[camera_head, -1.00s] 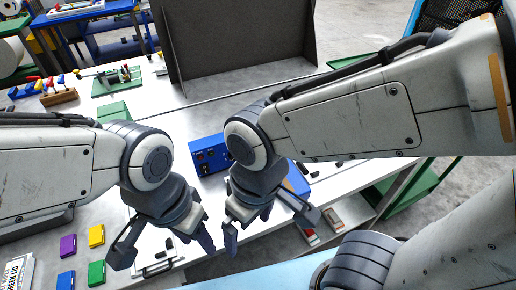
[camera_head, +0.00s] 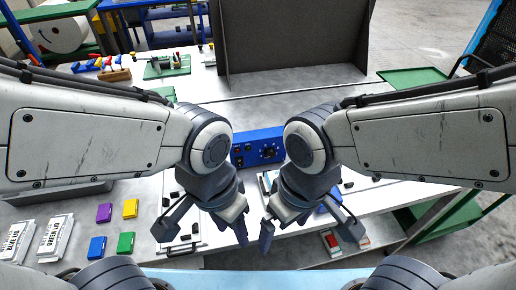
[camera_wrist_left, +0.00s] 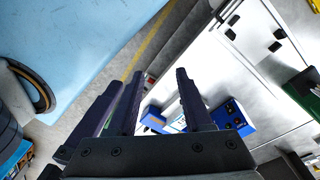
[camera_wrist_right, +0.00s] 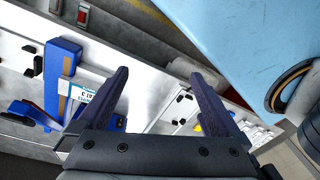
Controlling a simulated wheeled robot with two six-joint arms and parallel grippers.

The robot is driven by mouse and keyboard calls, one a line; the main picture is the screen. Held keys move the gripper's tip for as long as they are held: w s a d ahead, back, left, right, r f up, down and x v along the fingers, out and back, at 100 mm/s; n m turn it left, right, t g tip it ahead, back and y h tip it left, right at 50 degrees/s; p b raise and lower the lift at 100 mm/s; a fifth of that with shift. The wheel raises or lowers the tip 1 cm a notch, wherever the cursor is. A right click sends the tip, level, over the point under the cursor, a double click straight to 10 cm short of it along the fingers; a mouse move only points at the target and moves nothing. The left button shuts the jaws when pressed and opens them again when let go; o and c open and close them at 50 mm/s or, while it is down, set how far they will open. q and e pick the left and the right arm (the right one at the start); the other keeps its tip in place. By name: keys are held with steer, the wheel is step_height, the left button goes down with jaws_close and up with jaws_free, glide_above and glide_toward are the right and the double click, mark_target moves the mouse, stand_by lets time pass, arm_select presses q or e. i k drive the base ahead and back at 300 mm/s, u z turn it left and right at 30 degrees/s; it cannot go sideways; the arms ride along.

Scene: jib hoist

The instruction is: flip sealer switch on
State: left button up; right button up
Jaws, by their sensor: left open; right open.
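The sealer's blue control box (camera_head: 257,147) stands on the white table, in the middle of the head view between my two wrists. A round black dial and small red and black controls show on its front; I cannot tell the switch's position. In the left wrist view the blue box (camera_wrist_left: 233,117) lies just right of the fingers. A blue part with a tan strip (camera_wrist_right: 63,82) shows left in the right wrist view. My left gripper (camera_head: 205,230) is open and empty, nearer me than the box. My right gripper (camera_head: 308,232) is open and empty, and its arm covers part of the sealer.
Yellow (camera_head: 130,209), purple (camera_head: 104,212), blue (camera_head: 97,247) and green (camera_head: 126,242) blocks lie at left, near white labelled packs (camera_head: 55,238). A clipboard (camera_head: 180,248) lies under my left gripper. A grey panel (camera_head: 290,40) stands behind. Green tray (camera_head: 412,78) at right.

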mark_target(240, 163)
steer(key=u, duration=0.05)
steer(key=k, duration=0.5)
steer(key=z, duration=1.15)
steer(key=i, duration=0.65)
steer(key=u, duration=1)
